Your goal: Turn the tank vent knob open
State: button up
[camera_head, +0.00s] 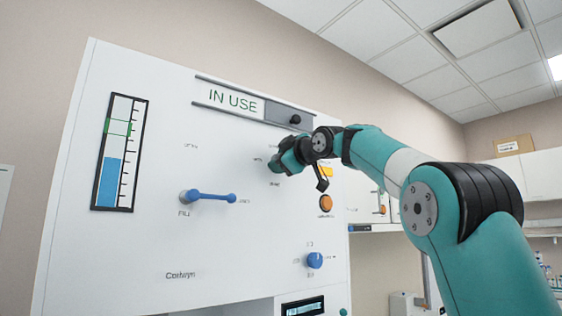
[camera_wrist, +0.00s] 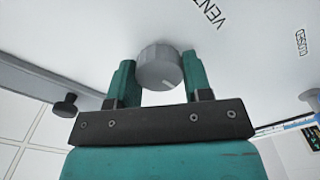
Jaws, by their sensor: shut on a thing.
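The vent knob (camera_wrist: 158,68) is a grey, ridged round knob on the white panel. In the wrist view it sits between the two teal fingers of my gripper (camera_wrist: 158,76), which is shut on it. The label "VENT" (camera_wrist: 208,14) is printed on the panel beside it, and "CLOSED" (camera_wrist: 300,41) is farther right. In the head view my gripper (camera_head: 277,163) is against the upper right part of the panel (camera_head: 150,245). It largely hides the knob there. I cannot clearly tell which way the knob points.
Above my gripper is an "IN USE" sign strip (camera_head: 230,101) with a black knob (camera_head: 295,119). A blue lever (camera_head: 212,197), an orange button (camera_head: 326,203) and a blue knob (camera_head: 314,261) stick out nearby. A level gauge (camera_head: 119,152) is at left.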

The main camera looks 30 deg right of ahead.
jog(key=o, duration=0.9)
jog(key=s+b, duration=0.1)
jog(key=s, duration=0.4)
jog(key=s+b, duration=0.2)
jog(key=s, duration=0.4)
jog(key=s+b, duration=0.2)
jog(key=s, duration=0.4)
jog(key=shift+s+d, duration=0.2)
jog(key=shift+d, duration=0.1)
jog(key=shift+f+b, duration=0.1)
jog(key=shift+b, duration=0.2)
